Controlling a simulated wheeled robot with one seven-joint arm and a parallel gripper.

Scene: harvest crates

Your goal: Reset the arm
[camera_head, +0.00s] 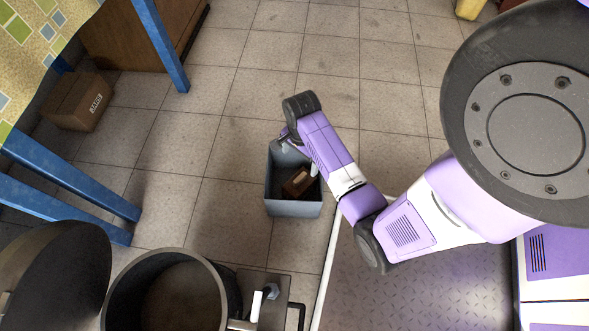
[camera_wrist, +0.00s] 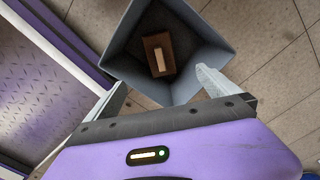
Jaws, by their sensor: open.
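My arm reaches from the right of the head view out over a grey-blue crate (camera_head: 293,208) on the tiled floor. My gripper (camera_head: 292,146) is above the crate and partly hidden by my own wrist in the head view. In the wrist view my gripper (camera_wrist: 163,84) shows two pale fingers spread apart with nothing between them. The crate (camera_wrist: 128,62) lies beyond the fingertips. A brown box (camera_head: 299,182) with a pale label lies inside the crate, and it also shows in the wrist view (camera_wrist: 158,54), apart from the fingers.
A large dark pot (camera_head: 226,290) stands at the bottom left. A blue-legged table (camera_head: 160,45) with a patterned cloth (camera_head: 25,35) is at the left, with a cardboard box (camera_head: 78,102) beside its legs. The tiled floor (camera_head: 230,120) behind the crate is clear.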

